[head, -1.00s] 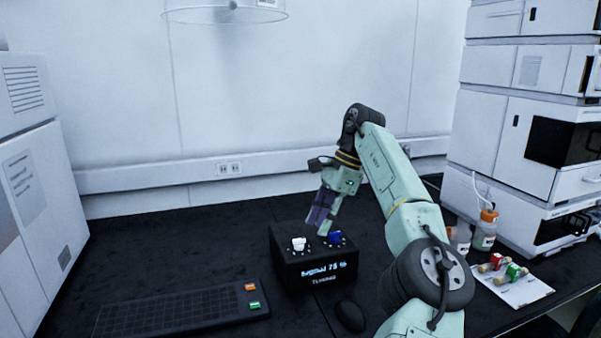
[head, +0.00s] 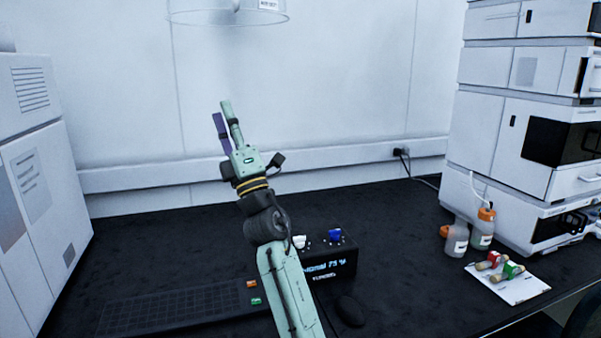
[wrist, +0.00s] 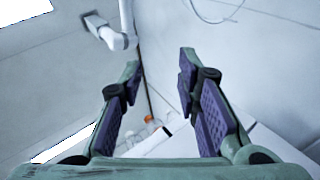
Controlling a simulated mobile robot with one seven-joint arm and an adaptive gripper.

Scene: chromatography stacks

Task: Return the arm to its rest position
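My gripper (head: 225,115) is raised in the head view, left of centre, with its fingers pointing up in front of the back wall. In the wrist view the two purple-padded fingers (wrist: 160,85) stand well apart with nothing between them. The gripper is clear of the box and of the bench.
A keyboard (head: 165,308) and a mouse (head: 350,310) lie on the black bench. White instrument stacks stand at left (head: 35,170) and right (head: 530,130). Orange-capped bottles (head: 483,230) and a white card (head: 510,287) with red and green-marked vials are at right. A clear round hood hangs above (head: 228,18).

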